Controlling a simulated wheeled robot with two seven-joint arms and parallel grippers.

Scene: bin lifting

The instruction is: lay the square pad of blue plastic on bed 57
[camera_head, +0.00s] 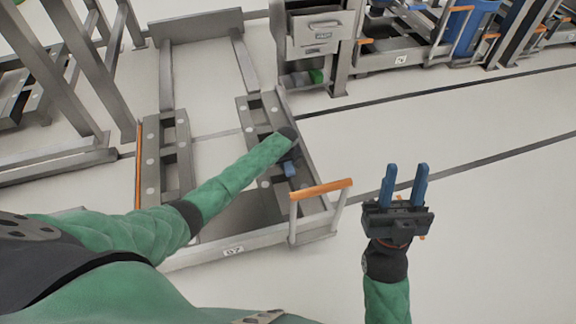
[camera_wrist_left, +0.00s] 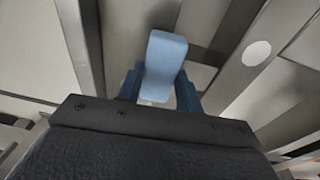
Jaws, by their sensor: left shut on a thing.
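The pad of blue plastic (camera_wrist_left: 164,55) is light blue and sits between the fingers of my left gripper (camera_wrist_left: 160,92) in the left wrist view. My left gripper is shut on it. In the head view my left gripper (camera_head: 290,168) is over the right rail of a low grey bed (camera_head: 185,256); a small blue part shows there, and my forearm hides much around it. The bed's front plate has a number whose first digit I cannot read for sure; it ends in 7. My right gripper (camera_head: 405,190) is open and empty, over bare floor right of the bed.
An orange-topped handle (camera_head: 321,188) stands at the bed's front right corner. A grey drawer cabinet (camera_head: 315,32) stands behind. Other carts and a blue bin (camera_head: 470,20) are at the back right. Grey steel posts (camera_head: 75,70) are at the left. The floor at right is clear.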

